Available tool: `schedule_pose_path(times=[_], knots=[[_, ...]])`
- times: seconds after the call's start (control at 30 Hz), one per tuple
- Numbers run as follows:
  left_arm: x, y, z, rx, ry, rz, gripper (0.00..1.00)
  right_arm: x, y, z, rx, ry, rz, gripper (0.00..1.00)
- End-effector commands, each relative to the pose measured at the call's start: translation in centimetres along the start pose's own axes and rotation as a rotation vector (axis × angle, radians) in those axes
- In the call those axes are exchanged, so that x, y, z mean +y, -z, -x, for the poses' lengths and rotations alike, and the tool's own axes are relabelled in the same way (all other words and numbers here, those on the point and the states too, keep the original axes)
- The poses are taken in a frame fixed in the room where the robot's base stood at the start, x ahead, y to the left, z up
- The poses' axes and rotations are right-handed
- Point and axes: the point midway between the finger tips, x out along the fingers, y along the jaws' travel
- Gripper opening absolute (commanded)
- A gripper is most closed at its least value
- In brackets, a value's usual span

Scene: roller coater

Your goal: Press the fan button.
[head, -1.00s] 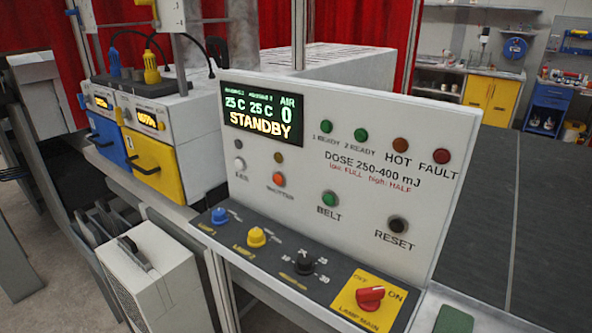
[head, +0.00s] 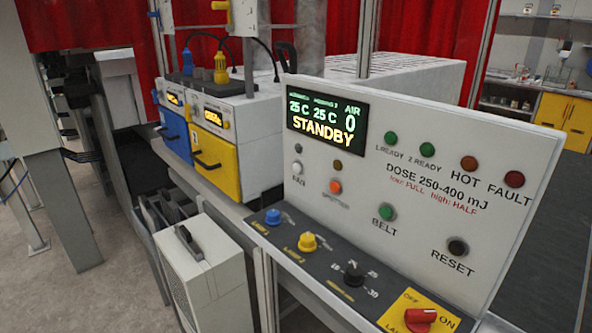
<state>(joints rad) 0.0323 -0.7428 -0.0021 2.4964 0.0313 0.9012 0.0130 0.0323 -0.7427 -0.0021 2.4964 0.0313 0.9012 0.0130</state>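The fan button (head: 297,167) is a small white round button at the left of the upright white control panel (head: 468,150), with the label FAN below it. A small dark indicator sits just above it. Neither of my grippers shows in the head view, and nothing covers the button. The display (head: 327,122) reads STANDBY, with 25 C twice and AIR 0.
An orange shutter button (head: 336,187), a green belt button (head: 387,212) and a black reset button (head: 458,247) share the panel. Lamp knobs and a red main switch (head: 421,320) sit on the sloped shelf below. A white cabinet (head: 205,275) stands at lower left.

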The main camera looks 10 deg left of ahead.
Motion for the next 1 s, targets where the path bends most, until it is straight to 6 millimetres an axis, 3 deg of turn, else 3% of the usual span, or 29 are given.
schedule_pose_path(times=[0.03,0.23,1.0], knots=[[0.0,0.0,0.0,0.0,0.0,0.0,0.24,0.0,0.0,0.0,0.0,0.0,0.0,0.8],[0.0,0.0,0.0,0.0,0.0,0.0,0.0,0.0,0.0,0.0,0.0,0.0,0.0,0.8],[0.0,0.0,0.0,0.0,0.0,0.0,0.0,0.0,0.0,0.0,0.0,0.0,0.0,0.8]])
